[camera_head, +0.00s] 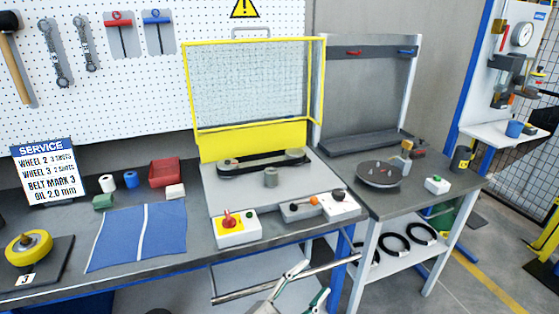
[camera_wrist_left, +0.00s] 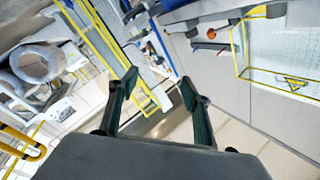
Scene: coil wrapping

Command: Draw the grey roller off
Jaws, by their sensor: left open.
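My left gripper (camera_head: 311,283) is low at the bottom edge of the head view, in front of the bench and well below the roller. Its two fingers are spread and empty, and they also show in the left wrist view (camera_wrist_left: 158,82). I cannot make out the roller in the wrist view. My right gripper is not in view.
A raised yellow mesh guard (camera_head: 255,85) stands behind the belt. A red-knob switch box (camera_head: 235,228) and a control box (camera_head: 318,206) line the plate's front edge. A blue mat (camera_head: 138,236) lies to the left. A side table with a dark round plate (camera_head: 379,174) stands right.

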